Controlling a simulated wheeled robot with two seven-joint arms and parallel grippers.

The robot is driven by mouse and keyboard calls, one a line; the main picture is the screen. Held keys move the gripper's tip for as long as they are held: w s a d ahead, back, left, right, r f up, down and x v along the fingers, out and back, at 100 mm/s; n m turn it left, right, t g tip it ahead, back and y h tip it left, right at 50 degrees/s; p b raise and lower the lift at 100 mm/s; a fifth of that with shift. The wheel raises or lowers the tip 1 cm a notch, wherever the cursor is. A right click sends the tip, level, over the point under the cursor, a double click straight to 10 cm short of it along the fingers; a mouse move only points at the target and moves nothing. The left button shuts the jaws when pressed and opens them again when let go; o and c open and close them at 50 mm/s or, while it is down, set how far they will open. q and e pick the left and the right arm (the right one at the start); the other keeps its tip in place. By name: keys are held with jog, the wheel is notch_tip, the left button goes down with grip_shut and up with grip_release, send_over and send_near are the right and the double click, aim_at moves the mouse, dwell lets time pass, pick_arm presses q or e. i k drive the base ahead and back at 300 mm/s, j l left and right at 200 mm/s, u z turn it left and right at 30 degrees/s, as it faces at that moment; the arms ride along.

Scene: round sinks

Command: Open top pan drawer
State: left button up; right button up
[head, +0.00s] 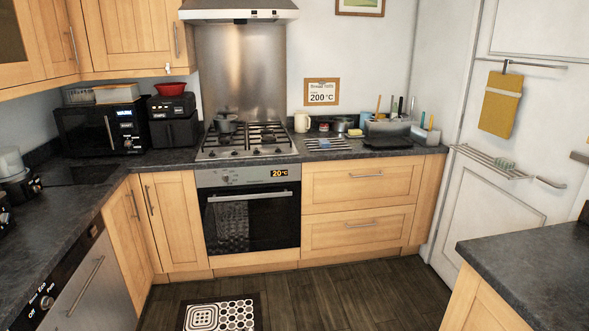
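Two wide wooden drawers sit right of the oven in the head view. The top pan drawer (340,187) lies just under the dark worktop and is closed, with its front flush. Its horizontal metal handle (365,175) is in plain view. The lower drawer (340,234) is also closed, with a similar handle (364,225). Neither of my grippers shows in this view.
An oven (248,215) with a towel on its handle stands left of the drawers. A patterned mat (222,313) lies on the dark wooden floor (320,298), which is clear before the drawers. A dark-topped counter (530,270) juts in at the right.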

aim_at(330, 187)
jog(key=i, duration=1.3)
jog(key=i+j, duration=0.15)
jog(key=i, duration=1.15)
jog(key=i+j+z, duration=0.1)
jog(key=i+z, duration=0.15)
jog(key=i, duration=0.3)
jog(key=i+j+z, duration=0.2)
jog(key=i, duration=0.35)
